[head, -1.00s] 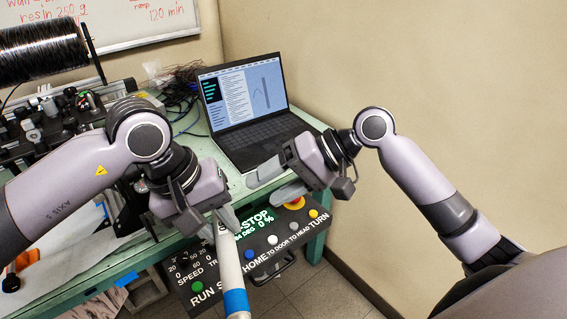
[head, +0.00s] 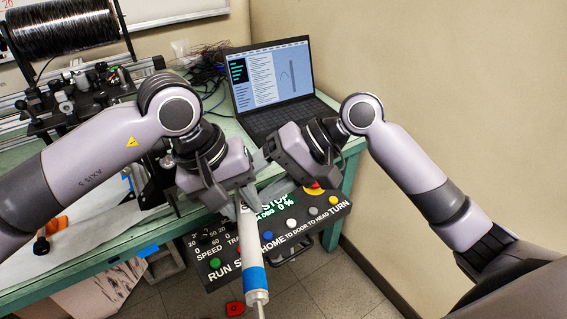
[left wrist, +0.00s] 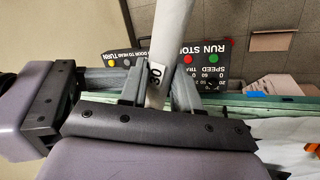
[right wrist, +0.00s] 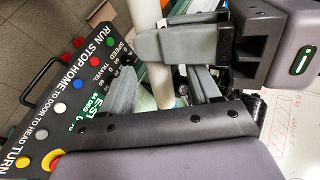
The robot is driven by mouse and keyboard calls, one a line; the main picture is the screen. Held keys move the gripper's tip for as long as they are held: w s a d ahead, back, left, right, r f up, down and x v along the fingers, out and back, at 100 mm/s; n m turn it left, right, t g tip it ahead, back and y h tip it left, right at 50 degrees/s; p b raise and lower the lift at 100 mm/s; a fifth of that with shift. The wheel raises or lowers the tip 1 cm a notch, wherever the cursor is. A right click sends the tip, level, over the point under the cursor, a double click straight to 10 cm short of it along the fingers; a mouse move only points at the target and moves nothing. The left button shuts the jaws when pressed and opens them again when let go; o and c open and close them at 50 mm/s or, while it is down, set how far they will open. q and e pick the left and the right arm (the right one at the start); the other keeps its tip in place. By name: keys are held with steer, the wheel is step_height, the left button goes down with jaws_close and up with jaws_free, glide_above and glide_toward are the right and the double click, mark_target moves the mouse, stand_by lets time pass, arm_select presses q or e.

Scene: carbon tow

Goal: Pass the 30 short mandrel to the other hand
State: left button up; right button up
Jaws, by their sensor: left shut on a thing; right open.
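The 30 short mandrel (head: 250,248) is a pale cylinder with a blue band and a thin shaft at its lower end. In the left wrist view the mandrel (left wrist: 170,35) bears a "30" label. My left gripper (head: 244,196) is shut on its upper end, and the mandrel hangs down tilted in front of the table. My right gripper (head: 266,175) is open, close to the right of the left gripper. In the right wrist view the mandrel (right wrist: 143,15) shows beyond and between the right fingers (right wrist: 162,90); contact with them cannot be told.
A control panel (head: 285,235) with coloured buttons is just behind the mandrel. A laptop (head: 280,90) stands on the green table (head: 95,240). A winding rig with a black spool (head: 62,28) is at the back left. A red item (head: 235,308) lies on the floor.

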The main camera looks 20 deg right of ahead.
steer(key=shift+x, duration=1.1)
jaws_close()
arm_select(q)
steer(key=o, duration=1.1)
